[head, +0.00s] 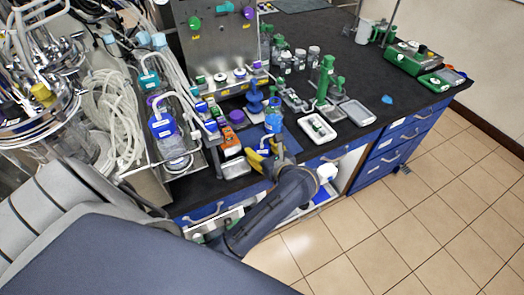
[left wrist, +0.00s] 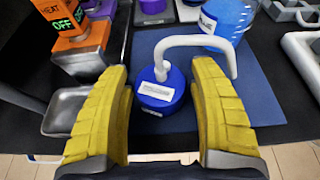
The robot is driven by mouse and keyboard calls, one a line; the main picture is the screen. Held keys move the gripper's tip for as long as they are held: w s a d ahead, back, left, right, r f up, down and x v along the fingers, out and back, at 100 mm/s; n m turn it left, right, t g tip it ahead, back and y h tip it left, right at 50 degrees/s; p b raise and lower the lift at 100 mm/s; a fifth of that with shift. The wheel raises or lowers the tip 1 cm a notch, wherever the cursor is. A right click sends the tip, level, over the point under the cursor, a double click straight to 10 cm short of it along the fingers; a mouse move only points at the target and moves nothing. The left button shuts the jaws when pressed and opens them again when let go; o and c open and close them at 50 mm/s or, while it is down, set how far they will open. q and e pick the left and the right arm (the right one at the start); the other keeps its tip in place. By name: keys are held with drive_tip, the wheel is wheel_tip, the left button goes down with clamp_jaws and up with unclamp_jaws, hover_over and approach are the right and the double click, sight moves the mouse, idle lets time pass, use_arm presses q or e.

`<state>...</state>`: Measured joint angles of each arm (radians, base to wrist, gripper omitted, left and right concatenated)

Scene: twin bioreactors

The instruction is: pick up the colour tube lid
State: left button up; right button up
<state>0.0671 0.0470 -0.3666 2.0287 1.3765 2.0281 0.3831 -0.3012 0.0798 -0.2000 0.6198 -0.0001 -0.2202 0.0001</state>
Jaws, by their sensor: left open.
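A blue lid (left wrist: 160,92) with a white label and a bent white tube (left wrist: 195,42) lies on a dark blue mat (left wrist: 260,98) in the left wrist view. My left gripper (left wrist: 164,75) is open, with one yellow finger on each side of the lid. Gaps show between the lid and both fingers. In the head view my left gripper (head: 261,157) is at the front edge of the bench, and the lid there is small and partly hidden. My right gripper is not in view.
A blue bottle (left wrist: 228,16) stands just behind the lid. An orange heater (left wrist: 75,30) reading OFF and a metal tray (left wrist: 66,110) are on the left. In the head view a white tray (head: 318,128) lies to the right, with a tall green stand (head: 325,80) behind it.

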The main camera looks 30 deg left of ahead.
use_arm(q)
drive_tip(key=shift+c, duration=0.4)
drive_tip(key=c, duration=0.9)
